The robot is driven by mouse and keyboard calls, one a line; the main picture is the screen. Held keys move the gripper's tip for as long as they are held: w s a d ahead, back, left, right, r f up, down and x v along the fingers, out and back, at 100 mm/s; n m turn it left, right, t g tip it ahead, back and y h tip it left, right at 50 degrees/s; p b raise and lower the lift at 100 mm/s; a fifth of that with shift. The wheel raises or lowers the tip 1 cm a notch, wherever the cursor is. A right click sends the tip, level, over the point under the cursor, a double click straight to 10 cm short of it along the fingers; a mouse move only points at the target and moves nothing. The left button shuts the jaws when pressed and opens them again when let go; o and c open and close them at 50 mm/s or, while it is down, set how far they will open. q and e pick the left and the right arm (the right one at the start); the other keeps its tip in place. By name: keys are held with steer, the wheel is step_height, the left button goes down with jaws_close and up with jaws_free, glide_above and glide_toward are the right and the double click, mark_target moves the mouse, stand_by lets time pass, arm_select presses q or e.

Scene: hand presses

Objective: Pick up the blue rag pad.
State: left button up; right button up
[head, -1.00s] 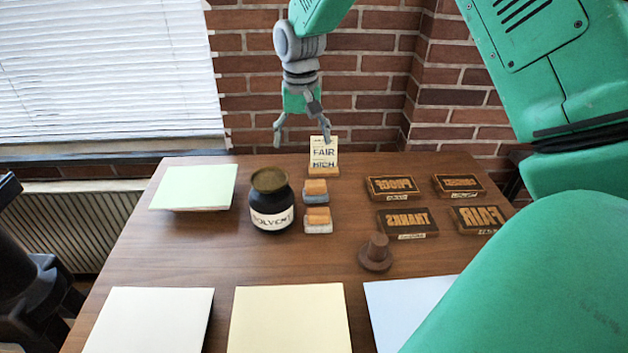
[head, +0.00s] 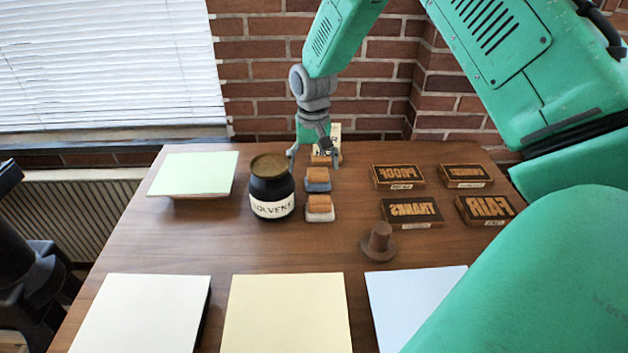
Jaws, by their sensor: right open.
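The blue rag pad (head: 318,186) has a blue base and a tan block on top. It sits on the table right of the solvent jar, behind a similar white-based pad (head: 320,214). My right gripper (head: 314,166) is open, its fingers pointing down around or just above the blue pad. One finger shows on the left near the jar and one on the right. I cannot tell whether either touches the pad. My left gripper is not seen; a dark part of my left side shows at the left edge.
The dark solvent jar (head: 271,190) stands close left of the pads. A small sign (head: 334,139) is behind the gripper, partly hidden. Wooden type blocks (head: 411,211) and a brown knob (head: 379,242) are at right. Paper stacks (head: 286,312) lie in front, with a green one (head: 196,172) at back left.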

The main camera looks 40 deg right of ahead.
mark_target(319, 170)
steer(key=f, duration=0.1)
steer(key=d+f, duration=0.1)
steer(key=f, duration=0.1)
steer(key=d+f, duration=0.1)
steer(key=shift+s+f, duration=0.25)
steer(key=shift+s, duration=0.05)
steer(key=shift+f, duration=0.4)
steer(key=shift+a+f, duration=0.1)
steer(key=shift+a, duration=0.05)
steer(key=shift+a+r, duration=0.25)
steer(key=shift+a, duration=0.3)
steer(key=shift+a+r, duration=0.1)
steer(key=shift+a, duration=0.1)
steer(key=c, duration=1.1)
steer(key=shift+d, duration=0.1)
steer(key=shift+c, duration=0.8)
steer(key=shift+s+d, duration=0.1)
steer(key=shift+d, duration=0.4)
steer(key=r, duration=0.9)
steer(key=shift+a+r, duration=0.25)
steer(key=shift+r, duration=0.1)
steer(key=shift+d, duration=0.15)
